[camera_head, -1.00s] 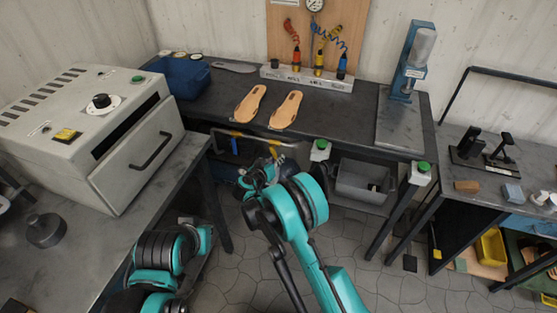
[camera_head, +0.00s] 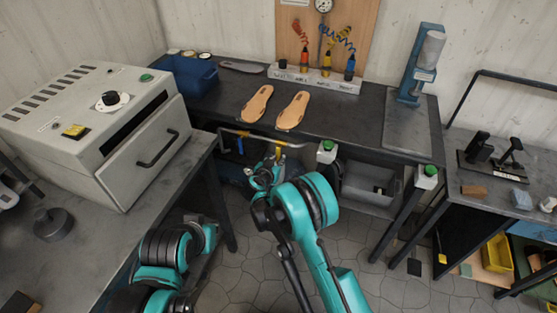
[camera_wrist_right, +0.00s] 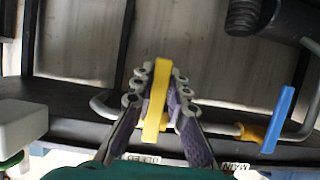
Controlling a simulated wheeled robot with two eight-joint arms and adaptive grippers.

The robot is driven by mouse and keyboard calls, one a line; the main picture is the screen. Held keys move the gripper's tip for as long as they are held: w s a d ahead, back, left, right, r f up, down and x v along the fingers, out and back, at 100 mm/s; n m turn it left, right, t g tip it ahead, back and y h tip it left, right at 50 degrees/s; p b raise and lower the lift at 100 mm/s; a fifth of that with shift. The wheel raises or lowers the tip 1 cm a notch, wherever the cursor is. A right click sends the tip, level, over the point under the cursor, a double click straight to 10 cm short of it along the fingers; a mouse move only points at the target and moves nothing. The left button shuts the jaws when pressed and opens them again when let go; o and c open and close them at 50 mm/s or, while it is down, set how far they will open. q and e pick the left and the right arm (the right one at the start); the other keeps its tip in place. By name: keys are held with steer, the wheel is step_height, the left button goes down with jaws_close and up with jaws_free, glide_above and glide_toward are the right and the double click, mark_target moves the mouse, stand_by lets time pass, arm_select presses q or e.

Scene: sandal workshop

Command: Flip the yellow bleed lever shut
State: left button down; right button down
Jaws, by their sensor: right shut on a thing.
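The yellow bleed lever (camera_wrist_right: 155,108) stands between the two fingers of my right gripper (camera_wrist_right: 159,76) in the right wrist view. The fingers are shut on it, and its tip reaches just past the fingertips. It lies crosswise to the grey pipe (camera_wrist_right: 217,127), above an upside-down BLEED label (camera_wrist_right: 140,160). In the head view the lever (camera_head: 278,151) is small below the bench's front edge, with my right gripper (camera_head: 266,171) at it, partly hidden by my arm. My left arm is at lower left; its gripper is not in view.
A blue lever (camera_wrist_right: 278,118) sits on the same pipe beside the yellow one, near a MAIN label (camera_wrist_right: 231,166). A green-button box (camera_head: 327,151) hangs on the bench edge (camera_head: 300,143). A grey bin (camera_head: 368,190) sits under the bench. Two sandal soles (camera_head: 257,104) lie on top.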

steer(key=c, duration=1.5)
jaws_free()
steer(key=v, duration=1.2)
steer(key=shift+r, duration=0.1)
